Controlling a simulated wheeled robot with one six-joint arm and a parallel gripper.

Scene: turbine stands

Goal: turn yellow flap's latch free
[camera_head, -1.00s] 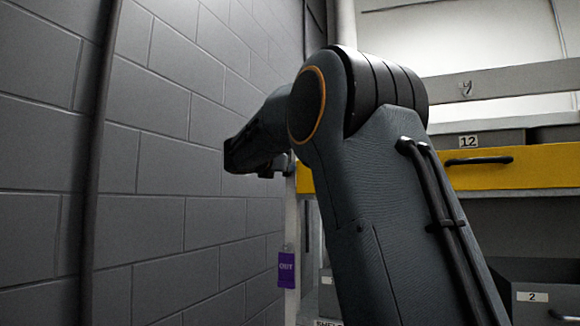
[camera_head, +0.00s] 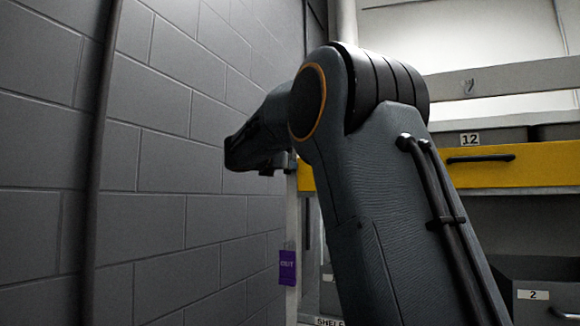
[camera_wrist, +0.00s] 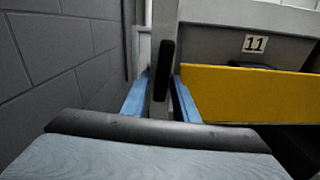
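The yellow flap (camera_head: 530,168) runs across the shelf unit at the right in the head view, with a dark bar handle on it. In the wrist view the yellow flap (camera_wrist: 240,98) is at the right, its left end close to a grey upright. A dark upright latch bar (camera_wrist: 164,62) stands at that upright, left of the flap. My gripper (camera_wrist: 161,78) has its two blue fingers apart, one on each side of the bar. I cannot tell whether they touch it. In the head view my arm hides the latch and the fingers.
A grey block wall (camera_head: 160,190) runs close along the left of my arm. A purple tag (camera_head: 287,267) hangs on the shelf's front post. A grey bin marked 12 (camera_head: 500,139) sits above the flap, and a bin marked 2 (camera_head: 535,300) is below it.

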